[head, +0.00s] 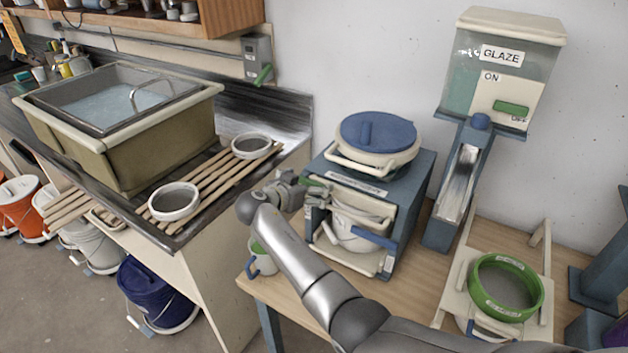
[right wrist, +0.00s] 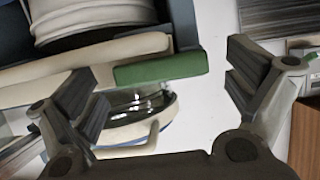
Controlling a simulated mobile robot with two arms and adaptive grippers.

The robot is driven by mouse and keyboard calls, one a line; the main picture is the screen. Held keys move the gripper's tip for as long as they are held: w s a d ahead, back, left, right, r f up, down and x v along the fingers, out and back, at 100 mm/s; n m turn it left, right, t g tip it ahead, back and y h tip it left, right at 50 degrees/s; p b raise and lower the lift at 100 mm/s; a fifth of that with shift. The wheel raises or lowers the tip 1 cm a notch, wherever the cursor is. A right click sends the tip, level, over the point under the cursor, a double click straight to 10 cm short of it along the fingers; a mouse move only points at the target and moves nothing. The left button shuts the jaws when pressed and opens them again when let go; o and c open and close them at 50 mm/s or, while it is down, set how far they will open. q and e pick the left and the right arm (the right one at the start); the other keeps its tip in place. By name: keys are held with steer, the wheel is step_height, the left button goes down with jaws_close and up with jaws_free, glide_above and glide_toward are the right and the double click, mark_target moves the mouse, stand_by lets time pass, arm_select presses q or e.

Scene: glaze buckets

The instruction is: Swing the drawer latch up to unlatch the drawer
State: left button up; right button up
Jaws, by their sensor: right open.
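The drawer latch is a green bar (head: 314,182) at the upper left of the blue-grey cabinet's front (head: 420,200). In the right wrist view the green latch (right wrist: 160,68) lies between the fingers of my right gripper, and I see no clear contact. My right gripper (head: 303,188) is at the latch in the head view; in the right wrist view its fingers (right wrist: 168,78) are spread wide. Cream drawer parts and a blue handle (head: 368,236) show on the cabinet front. My arm and hand hide part of its left side. My left gripper is not in view.
A blue-lidded pot (head: 378,132) stands on the cabinet. A mug (head: 262,258) is close below my right forearm. A glaze dispenser (head: 500,75) and a green-rimmed sieve (head: 505,288) are to the right. A sink (head: 125,130) and slatted rack are left.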

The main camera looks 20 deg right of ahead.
steer(key=shift+s+a+r, duration=0.15)
steer(key=shift+a, duration=0.1)
steer(key=shift+c, duration=1.5)
steer(key=c, duration=1.2)
steer(key=shift+o, duration=0.2)
steer(key=shift+b, duration=0.35)
steer(key=shift+n+b, duration=0.4)
steer(key=shift+b, duration=0.25)
steer(key=n+h+b, duration=0.1)
steer(key=b, duration=0.1)
steer(key=r+n+g+b, duration=0.1)
steer(key=b, duration=0.2)
steer(key=shift+w+a+n+g+h, duration=0.2)
steer(key=shift+w+n+g+h, duration=0.1)
steer(key=shift+w+n+h, duration=0.1)
arm_select(q)
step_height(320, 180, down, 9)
steer(key=b, duration=0.2)
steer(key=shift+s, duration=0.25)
arm_select(e)
steer(key=shift+w+a+r+n+g+h, duration=0.15)
steer(key=shift+r+n+g+h, duration=0.2)
steer(key=shift+n, duration=0.25)
